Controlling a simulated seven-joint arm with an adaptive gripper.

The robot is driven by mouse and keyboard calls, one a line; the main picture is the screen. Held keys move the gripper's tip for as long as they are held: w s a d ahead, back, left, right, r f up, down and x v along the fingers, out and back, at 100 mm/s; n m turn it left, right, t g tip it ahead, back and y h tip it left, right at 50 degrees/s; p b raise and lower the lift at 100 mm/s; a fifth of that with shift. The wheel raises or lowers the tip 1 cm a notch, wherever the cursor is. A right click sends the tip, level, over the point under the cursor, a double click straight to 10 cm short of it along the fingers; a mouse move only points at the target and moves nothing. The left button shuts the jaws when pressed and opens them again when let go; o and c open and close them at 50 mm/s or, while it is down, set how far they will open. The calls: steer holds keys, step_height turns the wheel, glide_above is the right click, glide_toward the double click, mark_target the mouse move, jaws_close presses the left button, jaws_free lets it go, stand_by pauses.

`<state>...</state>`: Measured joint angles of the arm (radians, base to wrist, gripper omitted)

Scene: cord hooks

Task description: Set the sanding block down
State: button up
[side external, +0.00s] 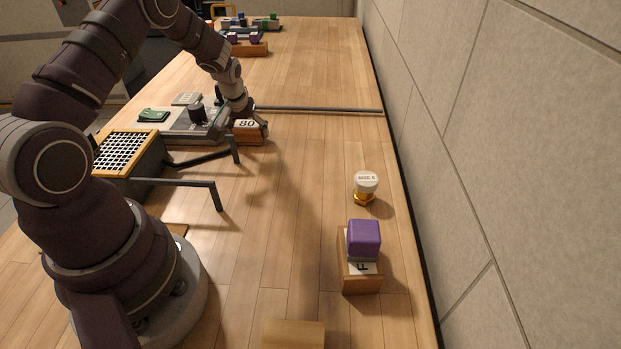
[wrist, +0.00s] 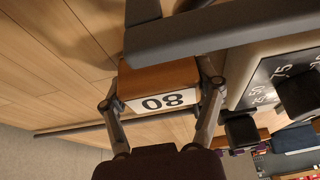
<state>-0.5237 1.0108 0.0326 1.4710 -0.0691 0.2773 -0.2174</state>
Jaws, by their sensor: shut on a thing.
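The sanding block (side external: 248,138) is a brown block with a white label reading 80. My gripper (side external: 251,121) reaches down to it from above in the side view. In the wrist view the sanding block (wrist: 158,76) sits between the two fingers of my gripper (wrist: 161,92), one on each side, and they are shut on it. The block is at or just above the wooden table (side external: 300,200), beside the grey board (side external: 185,128). I cannot tell whether its underside touches the table.
Dark bent hooks (side external: 216,195) stick out from a box with a yellow-framed grid (side external: 128,150), close to the block. A grey rod (side external: 320,109) lies behind. A purple block (side external: 364,237) on a wooden holder and a white-capped jar (side external: 366,184) stand at right. The middle table is clear.

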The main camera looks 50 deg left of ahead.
steer(key=shift+f, duration=0.1)
steer(key=o, duration=1.2)
steer(key=v, duration=1.2)
steer(key=s+d+r+m+h, duration=0.1)
steer(key=s+d+r+m, duration=0.2)
steer(key=d, duration=0.3)
steer(key=s+d+r+m+t+h, duration=0.1)
steer(key=s+d+r+m, duration=0.2)
steer(key=d, duration=0.3)
steer(key=s+d+r+m+t+h, duration=0.1)
steer(key=s+d+r+m, duration=0.2)
steer(key=s+d, duration=0.2)
steer(key=shift+s+d+r, duration=0.2)
steer(key=shift+d+r, duration=0.05)
steer(key=shift+d, duration=0.2)
